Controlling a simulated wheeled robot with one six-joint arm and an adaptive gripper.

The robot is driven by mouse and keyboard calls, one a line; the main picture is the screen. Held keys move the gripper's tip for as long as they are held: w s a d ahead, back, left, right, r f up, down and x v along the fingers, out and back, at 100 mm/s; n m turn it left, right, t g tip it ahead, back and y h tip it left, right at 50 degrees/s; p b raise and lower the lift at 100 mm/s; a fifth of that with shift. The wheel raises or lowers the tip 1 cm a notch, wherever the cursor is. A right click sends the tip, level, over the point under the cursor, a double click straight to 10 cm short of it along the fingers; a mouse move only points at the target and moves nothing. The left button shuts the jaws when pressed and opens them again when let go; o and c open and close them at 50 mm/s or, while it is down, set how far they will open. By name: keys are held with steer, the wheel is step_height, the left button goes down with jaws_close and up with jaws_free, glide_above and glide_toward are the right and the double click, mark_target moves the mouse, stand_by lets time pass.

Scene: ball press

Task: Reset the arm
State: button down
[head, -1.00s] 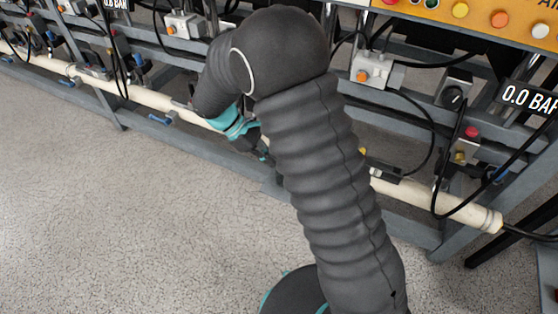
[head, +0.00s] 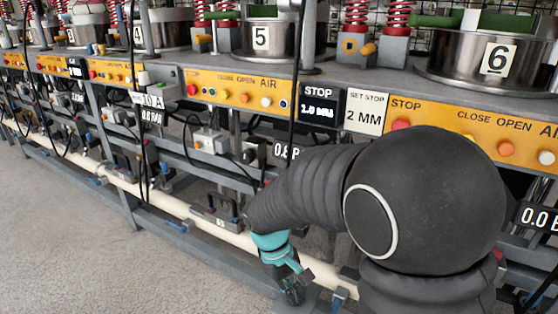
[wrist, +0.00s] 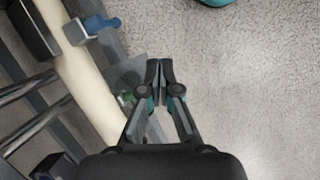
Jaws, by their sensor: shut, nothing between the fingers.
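My gripper (wrist: 159,72) is shut with nothing between its fingers. In the wrist view it points down over the speckled floor, beside the cream pipe (wrist: 85,85). In the head view my arm, in a dark ribbed sleeve, crosses the lower right, bent at a large round joint. My gripper (head: 292,290) hangs below the teal wrist part, in front of the lower frame and pipe (head: 165,200). Its fingertips are small and dark there, and I cannot tell whether they touch the frame.
Yellow button panels (head: 235,93) run along the press bench. Steel pots numbered 5 (head: 262,38) and 6 (head: 497,60) stand on top. Black cables hang in front of the grey frame. A blue valve handle (wrist: 100,23) sits by the pipe. Free floor (head: 60,225) lies at the left.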

steer(key=s+d+r+m+t+y, duration=0.1)
steer(key=s+d+r+m+t, duration=0.2)
steer(key=s+d+r, duration=0.3)
steer(key=s+d+r+m+t+y, duration=0.2)
steer(key=s+d+r+m+t, duration=0.2)
steer(key=r, duration=0.7)
steer(key=shift+s+d+m, duration=0.5)
steer(key=shift+s+d, duration=0.7)
steer(key=shift+d, duration=0.2)
